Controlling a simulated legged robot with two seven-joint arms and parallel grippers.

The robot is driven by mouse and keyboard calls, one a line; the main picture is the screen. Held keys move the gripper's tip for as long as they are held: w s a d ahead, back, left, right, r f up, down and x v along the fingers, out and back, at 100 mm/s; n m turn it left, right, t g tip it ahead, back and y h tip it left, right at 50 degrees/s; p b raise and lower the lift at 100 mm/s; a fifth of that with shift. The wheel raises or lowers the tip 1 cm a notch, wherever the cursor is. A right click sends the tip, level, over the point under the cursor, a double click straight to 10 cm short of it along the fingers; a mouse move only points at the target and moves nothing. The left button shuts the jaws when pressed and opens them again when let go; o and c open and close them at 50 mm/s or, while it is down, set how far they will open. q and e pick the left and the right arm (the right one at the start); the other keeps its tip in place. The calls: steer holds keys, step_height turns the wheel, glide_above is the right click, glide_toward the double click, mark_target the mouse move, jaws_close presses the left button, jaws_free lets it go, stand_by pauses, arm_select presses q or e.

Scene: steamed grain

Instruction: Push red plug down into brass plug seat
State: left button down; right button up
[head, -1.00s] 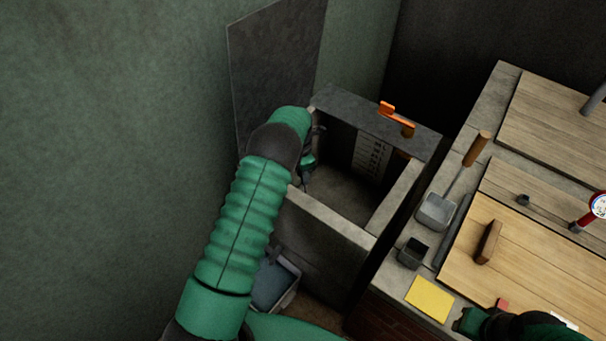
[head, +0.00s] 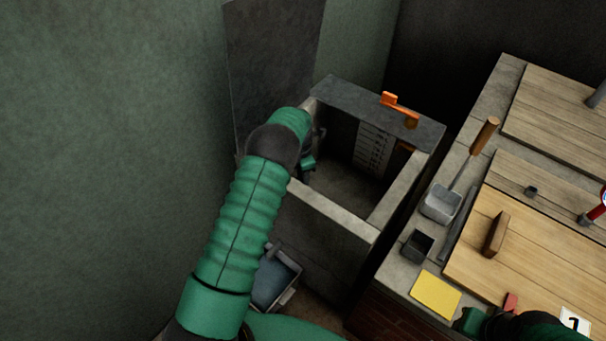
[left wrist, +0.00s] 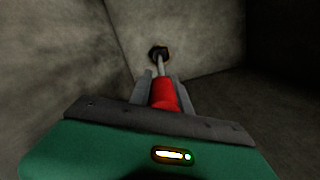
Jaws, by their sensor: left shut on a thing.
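In the left wrist view a red plug (left wrist: 165,94) lies between the grey fingers of my left gripper (left wrist: 158,84), which is shut on it. A pale metal stem runs from the plug to a dark round piece (left wrist: 158,53) by the stone wall. I cannot tell whether that piece is the brass plug seat or the plug's own end. In the head view my left gripper (head: 308,166) is inside the stone basin (head: 325,212), low near its left wall; the plug is hidden there. Part of my right arm shows at the bottom right, its fingers unclear.
A dark slab with an orange handle (head: 402,108) spans the basin's back. A tall dark panel (head: 270,70) stands behind left. A blue-grey bin (head: 273,282) sits below in front. The counter at right holds a scoop (head: 442,203), small dark box (head: 417,245) and yellow card (head: 436,294).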

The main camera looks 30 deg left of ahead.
arm_select(q)
steer(key=c, duration=1.1)
jaws_free()
steer(key=shift+r, duration=0.1)
steer(key=r+p, duration=0.1)
steer(key=r, duration=0.4)
steer(key=r+p, duration=0.2)
steer(key=r, duration=0.4)
steer(key=r+p, duration=0.1)
steer(key=r, duration=0.4)
steer(key=shift+s+a+r, duration=0.25)
steer(key=shift+s, duration=0.05)
